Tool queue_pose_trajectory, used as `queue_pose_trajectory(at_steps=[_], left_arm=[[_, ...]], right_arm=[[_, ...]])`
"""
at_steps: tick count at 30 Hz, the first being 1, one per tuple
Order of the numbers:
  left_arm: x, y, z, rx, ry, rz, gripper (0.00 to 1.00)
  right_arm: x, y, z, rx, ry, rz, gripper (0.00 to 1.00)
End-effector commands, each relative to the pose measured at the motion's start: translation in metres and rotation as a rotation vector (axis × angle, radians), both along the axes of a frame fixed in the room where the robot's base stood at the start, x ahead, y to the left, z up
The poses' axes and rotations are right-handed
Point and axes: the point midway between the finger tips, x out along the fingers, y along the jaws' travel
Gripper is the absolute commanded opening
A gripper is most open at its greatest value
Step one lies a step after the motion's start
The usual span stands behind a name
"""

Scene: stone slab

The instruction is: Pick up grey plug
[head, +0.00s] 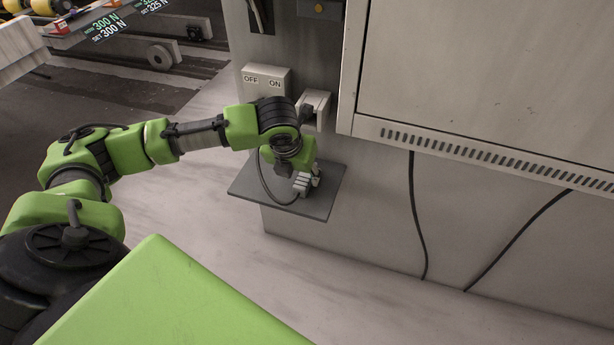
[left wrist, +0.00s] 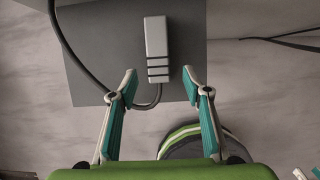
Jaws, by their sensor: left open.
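The grey plug (left wrist: 157,48) is a light grey block with dark bands near its lower end, lying on a dark grey shelf (left wrist: 105,30). A dark cable leaves its banded end. In the head view the plug (head: 301,185) is partly covered by my left gripper (head: 314,176), which hangs over the shelf (head: 320,208). In the left wrist view my left gripper (left wrist: 159,84) is open and empty.
A socket box (head: 314,106) and an OFF/ON box (head: 265,80) are on the cabinet wall behind my wrist. Dark cables (head: 417,225) hang below a vented cabinet (head: 480,60) at right. The pale floor left of the shelf is clear.

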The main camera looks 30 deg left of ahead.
Motion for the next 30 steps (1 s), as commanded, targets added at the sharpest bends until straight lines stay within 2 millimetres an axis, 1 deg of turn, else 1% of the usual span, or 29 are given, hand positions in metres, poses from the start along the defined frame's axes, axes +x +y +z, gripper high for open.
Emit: queue_pose_trajectory(at_steps=[1,4,7,10,17,18,20,21,22,23,30], left_arm=[[0.001,0.001,-0.008,0.0,0.001,0.0,0.44],[0.003,0.003,-0.024,0.0,0.002,0.001,0.44],[0.008,0.004,-0.035,-0.001,0.001,0.001,0.44],[0.01,0.005,-0.04,0.0,0.001,0.0,0.44],[0.011,0.005,-0.04,0.0,0.001,-0.001,0.44],[0.011,0.005,-0.04,0.0,0.0,-0.001,0.39],[0.011,0.005,-0.04,0.0,0.0,-0.001,0.24],[0.011,0.005,-0.04,0.0,0.0,0.0,0.13],[0.011,0.005,-0.04,0.0,0.0,0.0,0.06],[0.011,0.005,-0.04,0.0,0.0,0.0,0.0],[0.011,0.005,-0.039,0.0,-0.002,0.0,0.0]], right_arm=[[-0.002,0.0,0.006,0.0,-0.007,0.0,0.4],[-0.007,-0.001,0.014,0.0,-0.012,-0.001,0.4],[-0.007,-0.001,0.009,0.0,-0.009,-0.001,0.4],[-0.007,-0.001,0.008,0.0,-0.009,-0.001,0.4],[-0.007,-0.001,0.008,0.0,-0.01,-0.001,0.4],[-0.007,-0.001,0.008,0.0,-0.01,-0.001,0.4],[-0.007,-0.001,0.008,0.0,-0.009,-0.001,0.4],[-0.007,-0.001,0.008,0.0,-0.009,-0.001,0.4],[-0.007,-0.001,0.008,0.0,-0.009,-0.001,0.4],[-0.007,-0.001,0.008,0.0,-0.009,-0.001,0.4],[-0.007,-0.001,0.008,0.0,-0.009,-0.001,0.4]])
